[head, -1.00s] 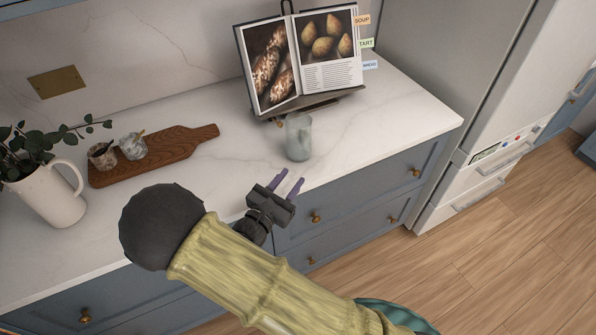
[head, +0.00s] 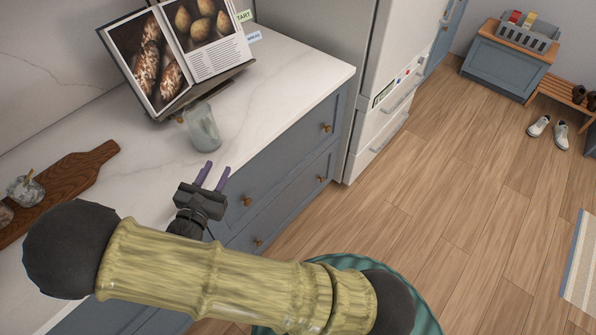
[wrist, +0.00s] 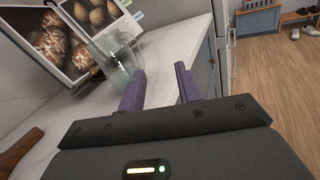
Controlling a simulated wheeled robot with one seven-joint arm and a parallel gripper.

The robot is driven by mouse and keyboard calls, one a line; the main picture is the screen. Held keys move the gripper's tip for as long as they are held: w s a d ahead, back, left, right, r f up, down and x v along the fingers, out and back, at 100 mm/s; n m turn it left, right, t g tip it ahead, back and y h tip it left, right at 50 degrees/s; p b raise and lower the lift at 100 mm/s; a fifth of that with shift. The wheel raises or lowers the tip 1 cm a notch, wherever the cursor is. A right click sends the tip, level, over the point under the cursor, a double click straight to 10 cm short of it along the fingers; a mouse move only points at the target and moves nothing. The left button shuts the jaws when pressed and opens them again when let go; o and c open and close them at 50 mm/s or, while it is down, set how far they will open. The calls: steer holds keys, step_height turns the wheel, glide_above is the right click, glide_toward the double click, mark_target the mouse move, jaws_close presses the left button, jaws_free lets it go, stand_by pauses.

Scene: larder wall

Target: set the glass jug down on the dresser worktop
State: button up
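The glass jug (head: 202,128) stands upright on the white marble worktop (head: 285,75), in front of the open cookbook. It also shows in the wrist view (wrist: 117,60), just beyond the left finger. My gripper (head: 214,178) is open, its two purple fingers apart with nothing between them. In the head view it is near the worktop's front edge, on the near side of the jug and apart from it. The jug's lower part is partly hidden by a finger in the wrist view.
An open cookbook (head: 197,45) on a stand is close behind the jug. A wooden board (head: 70,182) with small marble pots lies at the left. The worktop right of the jug is clear. A fridge (head: 385,70) stands past its right end, with open wood floor in front.

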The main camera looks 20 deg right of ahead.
steer(key=s+d+f+m+g, duration=0.1)
steer(key=s+d+m+g, duration=0.3)
steer(key=d+m+g, duration=0.4)
steer(key=s+d+m+g, duration=0.4)
steer(key=d+m+g, duration=0.25)
steer(key=d, duration=0.45)
step_height(320, 180, up, 6)
steer(key=s+d+m+t+y, duration=0.1)
steer(key=s+d+m+y, duration=0.1)
steer(key=m+y, duration=0.7)
steer(key=m, duration=0.4)
steer(key=shift+s+d+r+m, duration=0.25)
steer(key=shift+s+d+m, duration=0.05)
steer(key=shift+d+m, duration=0.05)
